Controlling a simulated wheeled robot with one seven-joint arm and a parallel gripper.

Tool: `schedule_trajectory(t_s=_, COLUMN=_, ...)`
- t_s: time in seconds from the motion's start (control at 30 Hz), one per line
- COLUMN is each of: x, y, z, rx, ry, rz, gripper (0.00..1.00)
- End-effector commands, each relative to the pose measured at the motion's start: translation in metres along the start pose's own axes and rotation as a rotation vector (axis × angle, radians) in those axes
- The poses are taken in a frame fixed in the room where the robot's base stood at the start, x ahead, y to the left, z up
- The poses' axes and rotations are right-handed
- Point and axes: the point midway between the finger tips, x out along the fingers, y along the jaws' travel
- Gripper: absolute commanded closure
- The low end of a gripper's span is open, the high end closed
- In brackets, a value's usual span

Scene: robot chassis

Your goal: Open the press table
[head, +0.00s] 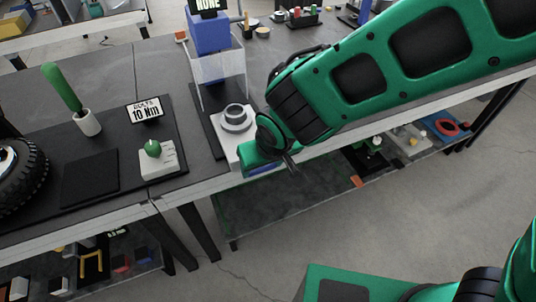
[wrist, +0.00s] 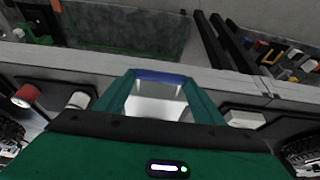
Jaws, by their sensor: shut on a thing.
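The press table seems to be the white block (head: 228,140) with a grey ring (head: 237,118) on top, at the table's front edge in the head view. My green gripper (head: 260,160) is at its front right side. A blue bar (head: 262,169) shows just below the gripper. In the wrist view my gripper (wrist: 160,88) has a finger on each side of the blue bar (wrist: 160,75), and a white surface (wrist: 155,103) shows between them. My gripper is shut on the blue bar; its exact contact is partly hidden.
A blue block (head: 208,33) and a clear bin (head: 220,67) stand behind the press. Left are a bolts sign (head: 149,110), a white box with a green knob (head: 158,160), a green-handled tool (head: 62,88) and a tyre (head: 24,178). Shelves below hold parts. Floor in front is clear.

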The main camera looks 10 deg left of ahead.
Motion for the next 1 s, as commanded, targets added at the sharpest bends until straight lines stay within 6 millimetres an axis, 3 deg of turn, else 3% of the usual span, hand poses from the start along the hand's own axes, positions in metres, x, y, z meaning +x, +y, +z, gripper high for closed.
schedule_trajectory(t_s=0.37, x=0.000, y=-0.003, z=0.001, rx=-0.003, ry=0.000, rz=0.001, gripper=0.78)
schedule_trajectory(t_s=0.4, x=0.000, y=-0.003, z=0.000, rx=-0.003, ry=0.000, rz=0.001, gripper=0.30)
schedule_trajectory(t_s=0.47, x=0.000, y=-0.003, z=0.001, rx=-0.004, ry=0.000, rz=0.001, gripper=0.19)
schedule_trajectory(t_s=0.8, x=-0.002, y=-0.005, z=0.000, rx=-0.006, ry=0.001, rz=-0.001, gripper=0.19)
schedule_trajectory(t_s=1.0, x=-0.022, y=-0.005, z=0.000, rx=-0.006, ry=0.003, rz=-0.003, gripper=0.19)
